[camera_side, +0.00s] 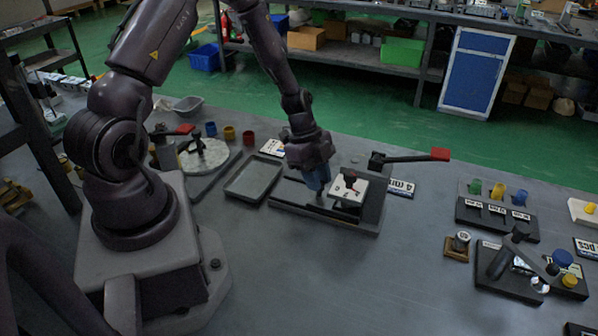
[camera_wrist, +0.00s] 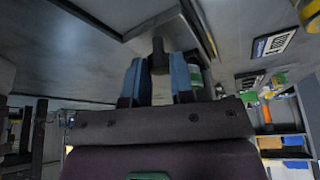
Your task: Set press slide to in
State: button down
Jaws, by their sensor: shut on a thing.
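The press slide fixture is a dark base plate (camera_side: 352,221) on the grey table in the middle of the side view. A white-topped block (camera_side: 349,190) with a dark knob on top stands on its right part. My gripper (camera_side: 318,188) points down over the plate, just left of this block. Its blue fingers (camera_wrist: 159,80) are shut on a dark upright handle (camera_wrist: 158,55) in the wrist view. The fingers hide this handle in the side view. The side view does not clearly show how far the slide is set.
A lever with a red grip (camera_side: 439,154) reaches right behind the plate. A grey tray (camera_side: 253,180) lies to the left. Further right stand a block with coloured pieces (camera_side: 497,212) and a dark fixture (camera_side: 512,272). The table in front is clear.

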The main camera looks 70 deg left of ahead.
jog(key=shift+w+d, duration=0.25)
jog(key=c, duration=1)
grip_release()
jog(key=shift+s+a+r, duration=0.1)
jog(key=shift+a+r, duration=0.05)
jog(key=shift+r, duration=0.05)
jog(key=v, duration=1.2)
jog(key=shift+s+a+r, duration=0.1)
jog(key=shift+a+r, duration=0.05)
jog(key=shift+r, duration=0.05)
